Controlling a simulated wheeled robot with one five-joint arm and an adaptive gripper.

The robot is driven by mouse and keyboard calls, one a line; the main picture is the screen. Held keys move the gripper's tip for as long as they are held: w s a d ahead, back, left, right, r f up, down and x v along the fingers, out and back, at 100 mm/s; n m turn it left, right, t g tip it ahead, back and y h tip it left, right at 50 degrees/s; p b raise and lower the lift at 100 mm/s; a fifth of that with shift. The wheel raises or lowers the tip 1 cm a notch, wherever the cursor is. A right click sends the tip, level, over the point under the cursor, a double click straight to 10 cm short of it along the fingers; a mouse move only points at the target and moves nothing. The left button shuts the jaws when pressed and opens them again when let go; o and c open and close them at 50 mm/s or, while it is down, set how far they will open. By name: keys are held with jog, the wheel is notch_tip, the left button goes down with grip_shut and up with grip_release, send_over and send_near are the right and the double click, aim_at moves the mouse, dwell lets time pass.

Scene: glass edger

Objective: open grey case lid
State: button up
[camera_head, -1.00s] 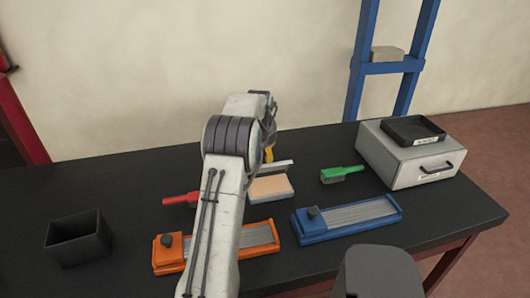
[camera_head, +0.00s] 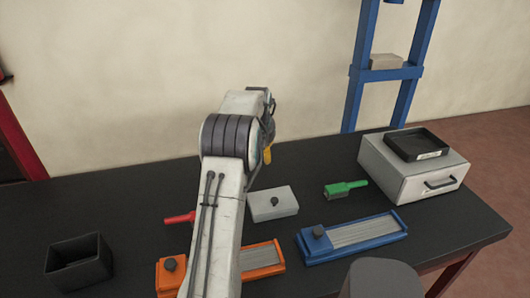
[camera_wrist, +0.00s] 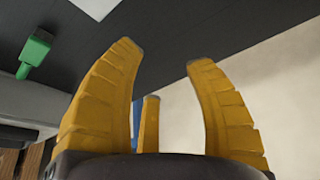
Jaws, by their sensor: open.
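The grey case (camera_head: 274,206) sits on the black table just right of my arm in the head view. Its lid is down and flat, with a dark round knob (camera_head: 274,201) on top. My gripper (camera_wrist: 163,55) is open and empty in the wrist view, its yellow fingers spread apart. In the head view it is mostly hidden behind my arm, with a bit of yellow finger showing above and behind the case, apart from it. A pale grey corner at the top of the wrist view may be the case.
A green-handled brush (camera_head: 345,188) lies right of the case, and a red handle (camera_head: 179,218) lies left. An orange tray (camera_head: 262,258) and a blue tray (camera_head: 350,237) lie in front. A grey drawer box (camera_head: 414,172) stands at right, a black bin (camera_head: 79,263) at left.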

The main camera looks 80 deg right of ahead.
jog(key=shift+w+d+r, duration=0.1)
jog(key=shift+w+r, duration=0.05)
jog(key=shift+r, duration=0.45)
jog(key=v, duration=0.8)
dwell(0.4)
jog(key=shift+r+p, duration=0.35)
jog(key=shift+p, duration=0.25)
dwell(0.5)
jog(key=shift+r+p, duration=0.65)
jog(key=shift+p, duration=0.05)
